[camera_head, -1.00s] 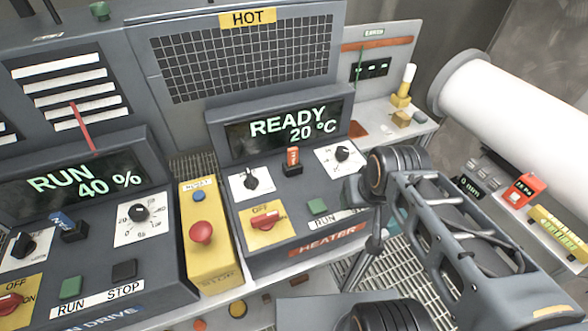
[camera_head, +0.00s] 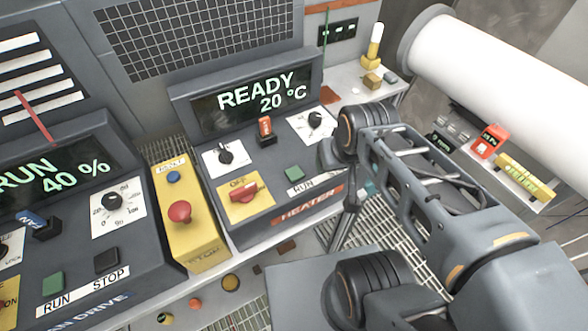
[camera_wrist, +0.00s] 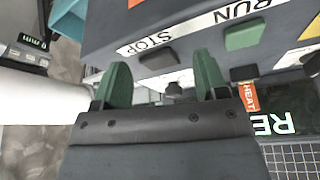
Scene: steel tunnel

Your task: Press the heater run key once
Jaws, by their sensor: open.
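The heater panel's green run key (camera_head: 294,173) sits above the word RUN, left of my arm. It also shows as a green block (camera_wrist: 243,36) in the wrist view, to the upper right of my fingers. My gripper (camera_wrist: 163,80) is open, its two green fingers apart with nothing held between them. It is over the panel's right part, apart from the run key. The dark stop key (camera_wrist: 158,58) by the STOP label lies just beyond the fingers. A dark knob (camera_wrist: 174,91) shows in the gap. In the head view, my arm hides the stop key.
The heater display (camera_head: 262,97) reads READY 20 °C. A red switch (camera_head: 216,194) on a yellow OFF plate is left of the run key. A yellow box with a red button (camera_head: 179,211) stands between panels. A white cylinder (camera_head: 480,85) lies at right.

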